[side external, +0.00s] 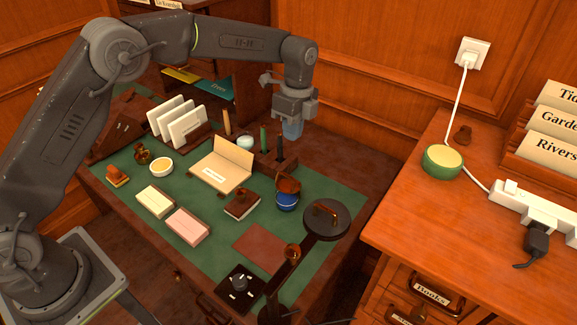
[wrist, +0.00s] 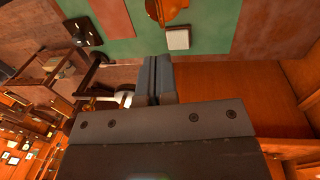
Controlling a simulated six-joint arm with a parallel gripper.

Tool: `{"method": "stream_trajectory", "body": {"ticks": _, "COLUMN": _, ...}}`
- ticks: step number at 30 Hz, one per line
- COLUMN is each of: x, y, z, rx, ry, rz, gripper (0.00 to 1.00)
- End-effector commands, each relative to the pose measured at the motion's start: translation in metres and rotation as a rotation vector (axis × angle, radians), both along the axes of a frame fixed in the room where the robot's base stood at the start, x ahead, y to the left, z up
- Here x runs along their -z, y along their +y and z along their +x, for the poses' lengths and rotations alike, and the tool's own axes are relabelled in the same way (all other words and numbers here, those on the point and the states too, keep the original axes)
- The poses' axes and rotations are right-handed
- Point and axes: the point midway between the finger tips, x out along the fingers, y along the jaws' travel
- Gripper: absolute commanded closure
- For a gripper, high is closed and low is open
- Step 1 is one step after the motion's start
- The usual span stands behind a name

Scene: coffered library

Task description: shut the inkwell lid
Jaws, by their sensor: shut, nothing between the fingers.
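A small round blue pot (side external: 287,201), which looks like the inkwell, stands on the green desk mat in the side view. Its brown lid (side external: 288,184) stands raised at the pot's far side, so the pot looks open. An orange-brown rounded piece (wrist: 168,10), probably this lid, is cut off by the wrist view's top edge. My gripper (side external: 292,130) is shut and empty, pointing down above the desk's back edge, higher than the pot and behind it. Its closed fingers (wrist: 156,78) also show in the wrist view, apart from the orange-brown piece.
A desk lamp (side external: 326,218) rises in front and to the right of the pot. A dark book (side external: 241,204) lies to its left, and a pen stand (side external: 276,160) with upright pieces stands behind it. A black switch box (side external: 240,283) and a red-brown pad (side external: 262,243) are nearer the front.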

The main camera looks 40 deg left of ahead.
Motion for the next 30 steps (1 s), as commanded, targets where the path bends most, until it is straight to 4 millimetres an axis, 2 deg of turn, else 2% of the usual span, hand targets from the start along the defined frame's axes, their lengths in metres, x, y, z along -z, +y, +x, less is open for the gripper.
{"method": "stream_trajectory", "body": {"ticks": 1, "x": 0.012, "y": 0.0, "z": -0.003, "rx": 0.0, "ry": 0.005, "rz": 0.001, "gripper": 1.0}}
{"method": "stream_trajectory", "body": {"ticks": 9, "x": 0.066, "y": 0.0, "z": -0.01, "rx": -0.001, "ry": 0.002, "rz": 0.001, "gripper": 1.0}}
{"method": "stream_trajectory", "body": {"ticks": 15, "x": 0.093, "y": 0.0, "z": -0.014, "rx": -0.002, "ry": 0.0, "rz": 0.0, "gripper": 1.0}}
{"method": "stream_trajectory", "body": {"ticks": 21, "x": 0.104, "y": 0.0, "z": -0.015, "rx": -0.002, "ry": -0.001, "rz": 0.0, "gripper": 1.0}}
{"method": "stream_trajectory", "body": {"ticks": 30, "x": 0.104, "y": 0.0, "z": -0.015, "rx": -0.002, "ry": -0.002, "rz": 0.0, "gripper": 1.0}}
